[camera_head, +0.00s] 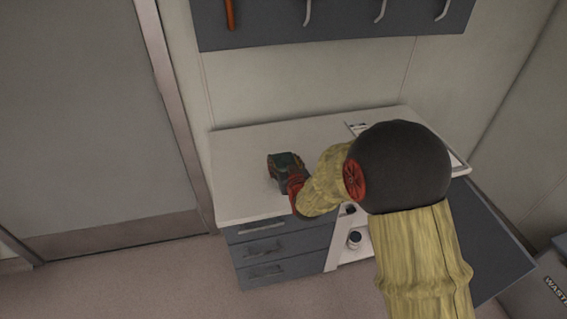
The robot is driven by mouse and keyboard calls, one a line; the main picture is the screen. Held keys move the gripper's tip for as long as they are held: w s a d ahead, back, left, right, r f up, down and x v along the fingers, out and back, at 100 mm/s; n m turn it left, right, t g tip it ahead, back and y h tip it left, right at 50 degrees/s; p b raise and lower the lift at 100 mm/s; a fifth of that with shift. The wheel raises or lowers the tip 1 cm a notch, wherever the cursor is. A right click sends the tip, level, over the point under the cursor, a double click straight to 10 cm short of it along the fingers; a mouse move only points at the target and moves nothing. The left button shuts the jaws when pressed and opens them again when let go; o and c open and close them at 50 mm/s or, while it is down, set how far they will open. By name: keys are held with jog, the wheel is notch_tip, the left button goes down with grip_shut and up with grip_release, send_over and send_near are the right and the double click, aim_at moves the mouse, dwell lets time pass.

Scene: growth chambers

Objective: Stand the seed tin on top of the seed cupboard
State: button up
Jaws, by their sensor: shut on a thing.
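The seed cupboard (245,165) has a pale flat top and stands against the wall. It has grey drawers at the left of its front and an open compartment at the right. My gripper (285,162), dark with red parts, is over the left half of the top. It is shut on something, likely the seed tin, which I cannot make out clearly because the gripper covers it. I cannot tell whether the held thing touches the top.
A grey door (490,235) hangs open at the cupboard's right. A small jar (354,239) stands in the open compartment. A pale tray-like thing (357,128) lies on the top's right, partly behind my arm. A hook rail (340,22) is above. The top's left end is clear.

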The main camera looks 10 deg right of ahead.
jog(key=shift+r, duration=0.15)
jog(key=shift+f, duration=0.2)
jog(key=o, duration=1.3)
jog(key=shift+o, duration=0.2)
